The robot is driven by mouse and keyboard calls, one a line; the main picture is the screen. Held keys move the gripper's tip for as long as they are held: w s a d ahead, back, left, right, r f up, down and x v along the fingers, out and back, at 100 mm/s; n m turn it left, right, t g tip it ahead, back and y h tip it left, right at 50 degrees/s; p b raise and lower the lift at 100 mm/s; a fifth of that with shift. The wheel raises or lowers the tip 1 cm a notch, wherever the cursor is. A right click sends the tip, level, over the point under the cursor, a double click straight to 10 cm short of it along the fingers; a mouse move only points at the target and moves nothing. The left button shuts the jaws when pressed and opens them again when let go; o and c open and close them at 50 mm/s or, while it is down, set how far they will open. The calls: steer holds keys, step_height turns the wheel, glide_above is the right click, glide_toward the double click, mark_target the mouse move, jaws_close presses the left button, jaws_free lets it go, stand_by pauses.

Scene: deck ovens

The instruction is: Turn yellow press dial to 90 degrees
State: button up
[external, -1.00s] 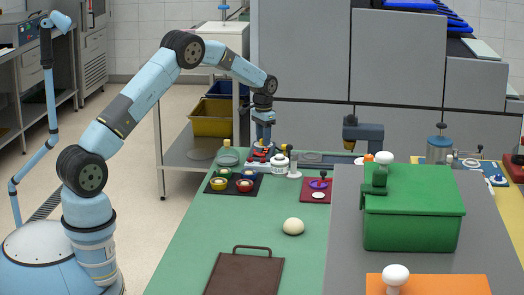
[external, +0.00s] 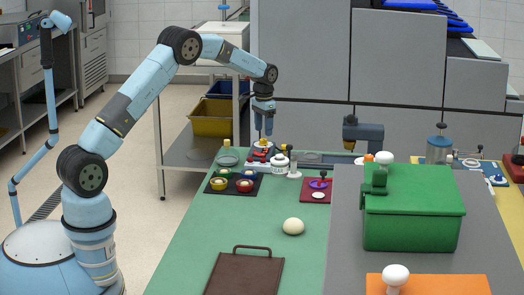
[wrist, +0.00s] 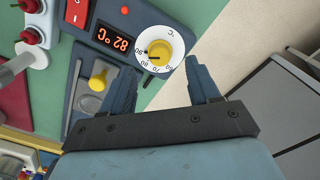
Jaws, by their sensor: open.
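The yellow press dial (wrist: 158,49) sits on a white round scale marked in °C, on a dark blue-grey panel (wrist: 82,68). A red lit display (wrist: 112,40) on the panel reads 82 °C. The dial's dark pointer mark is on its left side, near the 80 and 90 marks; its exact angle is too small to tell. My gripper (wrist: 160,68) is open and empty, its fingers apart on either side of the dial's lower edge in the picture. In the external view my gripper (external: 263,130) hangs above the panel at the green table's far end.
A yellow slider knob (wrist: 99,75) and red-knobbed parts (wrist: 31,37) lie left of the dial. In the external view, a white jar (external: 279,162) stands close to the panel, and a dark tray (external: 233,184) with coloured bowls is nearer. The table's middle is mostly clear.

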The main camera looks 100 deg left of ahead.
step_height(320, 180, up, 10)
steer(key=shift+f, duration=0.2)
stand_by(0.3)
